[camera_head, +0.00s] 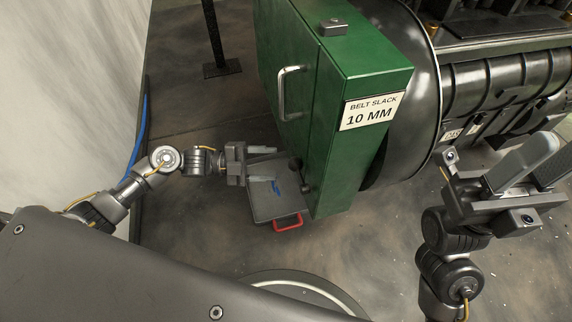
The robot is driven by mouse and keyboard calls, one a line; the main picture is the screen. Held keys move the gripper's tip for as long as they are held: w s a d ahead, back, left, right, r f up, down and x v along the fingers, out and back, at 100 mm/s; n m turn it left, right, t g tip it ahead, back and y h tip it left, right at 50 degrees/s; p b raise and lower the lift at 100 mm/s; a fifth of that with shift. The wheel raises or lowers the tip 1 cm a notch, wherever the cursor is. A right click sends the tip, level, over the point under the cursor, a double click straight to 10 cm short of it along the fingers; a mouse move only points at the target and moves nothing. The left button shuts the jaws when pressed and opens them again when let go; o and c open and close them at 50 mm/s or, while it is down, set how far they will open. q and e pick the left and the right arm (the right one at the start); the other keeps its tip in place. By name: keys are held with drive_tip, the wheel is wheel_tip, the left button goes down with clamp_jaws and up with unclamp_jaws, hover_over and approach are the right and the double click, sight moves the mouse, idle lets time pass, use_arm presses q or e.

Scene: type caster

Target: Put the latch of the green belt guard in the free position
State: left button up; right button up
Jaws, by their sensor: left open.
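The green belt guard (290,50) stands in the middle, a tall box with a silver handle (283,93) on its left face and a "BELT SLACK 10 MM" label (370,110) on its right face. Two small dark knobs (305,187) sit low on its left face; whether they belong to the latch, and its position, I cannot tell. A small grey fitting (333,27) is on its top. My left gripper (265,165) is open and empty, its fingers pointing right, just left of the knobs and apart from them. My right gripper (543,168) is at the far right, its fingers apart and empty.
A grey case (262,208) with a red handle (288,222) and a blue mark lies below my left gripper. Dark machinery (500,80) and a large black wheel (420,100) are right of the guard. A blue cable (140,130) runs along the left wall.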

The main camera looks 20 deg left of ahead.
sight(300, 175)
use_arm(q)
drive_tip(key=shift+b+x, duration=0.5)
drive_tip(key=shift+x, duration=2.2)
clamp_jaws()
